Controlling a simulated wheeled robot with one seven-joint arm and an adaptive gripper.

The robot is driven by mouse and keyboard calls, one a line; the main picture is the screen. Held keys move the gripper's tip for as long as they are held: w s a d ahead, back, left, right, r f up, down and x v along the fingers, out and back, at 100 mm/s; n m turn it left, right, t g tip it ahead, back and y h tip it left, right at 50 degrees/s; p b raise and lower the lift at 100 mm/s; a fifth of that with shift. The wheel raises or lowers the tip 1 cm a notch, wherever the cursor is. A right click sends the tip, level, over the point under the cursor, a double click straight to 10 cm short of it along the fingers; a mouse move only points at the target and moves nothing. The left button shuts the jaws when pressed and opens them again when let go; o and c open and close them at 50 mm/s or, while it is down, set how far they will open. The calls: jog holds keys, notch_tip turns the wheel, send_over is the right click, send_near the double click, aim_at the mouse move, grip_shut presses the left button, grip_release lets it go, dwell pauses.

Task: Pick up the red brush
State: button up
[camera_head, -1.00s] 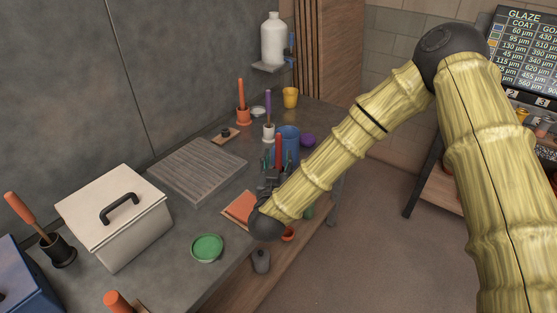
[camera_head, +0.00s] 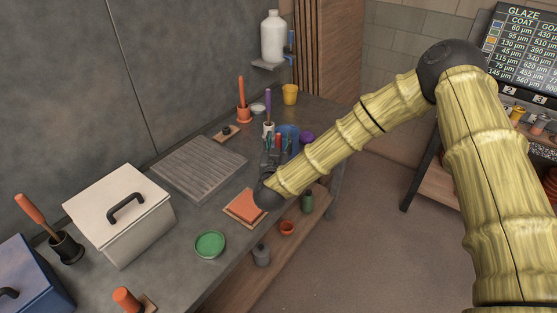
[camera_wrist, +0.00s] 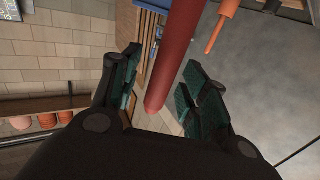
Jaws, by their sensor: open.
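The red brush (camera_wrist: 175,55) shows in the wrist view as a thick red handle slanting down from the top edge. Its rounded end lies between the two fingers of my gripper (camera_wrist: 162,75), with gaps visible on both sides. In the head view only a short red piece of the brush (camera_head: 278,141) shows between the fingertips, in front of a blue cup (camera_head: 291,131). My gripper (camera_head: 276,146) is open there, above the back part of the counter. The brush's lower part is hidden by my gripper and arm.
A purple-handled brush (camera_head: 268,106) and an orange-handled brush (camera_head: 241,92) stand in holders close behind. A purple ball-like item (camera_head: 307,138) and a yellow cup (camera_head: 290,94) are nearby. A ridged grey board (camera_head: 198,165) and an orange slab (camera_head: 243,207) lie nearer.

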grip_shut()
dwell(0.3)
